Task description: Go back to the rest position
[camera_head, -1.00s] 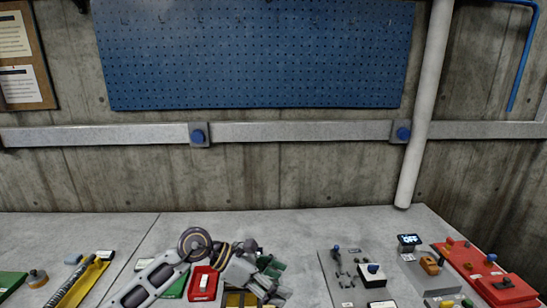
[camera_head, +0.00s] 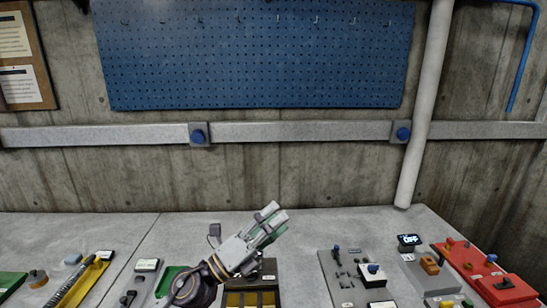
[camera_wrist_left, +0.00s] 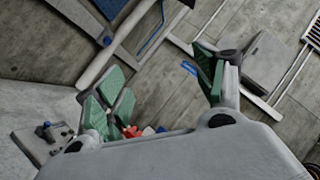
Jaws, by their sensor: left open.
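My left gripper (camera_head: 270,217) is up above the grey bench in the head view, in front of the concrete wall, with its fingers tilted up and to the right. It is open. In the left wrist view the green finger pads (camera_wrist_left: 163,88) stand wide apart with nothing held between them. My left wrist hides part of the bench below. My right gripper is in neither view.
The bench carries a yellow tray (camera_head: 85,283) at left, a dark box with yellow compartments (camera_head: 252,298) below my gripper, a grey control panel (camera_head: 345,290) and a red panel (camera_head: 470,262) at right. A white pipe (camera_head: 423,110) rises behind.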

